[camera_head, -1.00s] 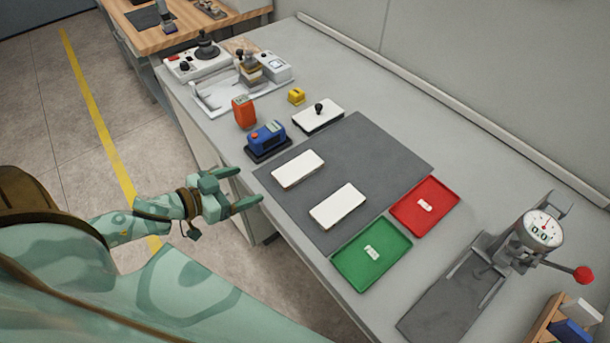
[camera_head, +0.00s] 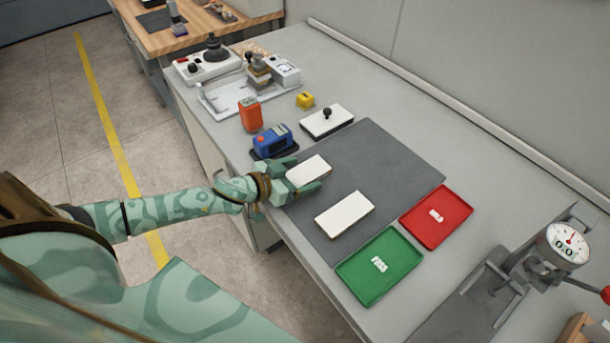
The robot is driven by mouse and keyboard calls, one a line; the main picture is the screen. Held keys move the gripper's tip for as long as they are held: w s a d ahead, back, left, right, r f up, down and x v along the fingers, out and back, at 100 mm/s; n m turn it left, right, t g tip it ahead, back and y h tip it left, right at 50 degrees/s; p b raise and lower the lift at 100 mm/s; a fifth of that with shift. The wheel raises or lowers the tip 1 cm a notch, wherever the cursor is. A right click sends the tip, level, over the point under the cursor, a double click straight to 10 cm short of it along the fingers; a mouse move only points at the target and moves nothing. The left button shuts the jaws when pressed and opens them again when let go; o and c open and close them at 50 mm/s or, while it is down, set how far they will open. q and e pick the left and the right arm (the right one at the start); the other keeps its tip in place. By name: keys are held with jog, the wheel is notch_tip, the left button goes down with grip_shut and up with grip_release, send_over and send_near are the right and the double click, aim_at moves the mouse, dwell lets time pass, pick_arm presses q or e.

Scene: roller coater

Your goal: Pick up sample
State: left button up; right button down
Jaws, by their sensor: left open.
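Two white rectangular samples lie on the dark grey mat (camera_head: 395,165). The farther sample (camera_head: 309,171) is at the mat's left edge, and the nearer sample (camera_head: 345,214) lies closer to the green tray. My left gripper (camera_head: 303,176) is open at the farther sample, with one finger along its far side and the other along its near side. The sample sits between the fingers; I cannot tell whether they touch it. The palm hides the sample's left end. My right gripper is not in view.
A green tray (camera_head: 399,259) marked PASS and a red tray (camera_head: 457,207) stand right of the mat. A blue device (camera_head: 272,139), orange device (camera_head: 250,114) and white block with black knob (camera_head: 327,122) stand beyond. A dial gauge (camera_head: 566,245) is at right.

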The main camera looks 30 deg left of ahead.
pick_arm(q)
jog(key=shift+w, duration=0.1)
jog(key=shift+c, duration=0.3)
jog(key=c, duration=1)
jog(key=shift+r, duration=0.1)
jog(key=shift+c, duration=0.2)
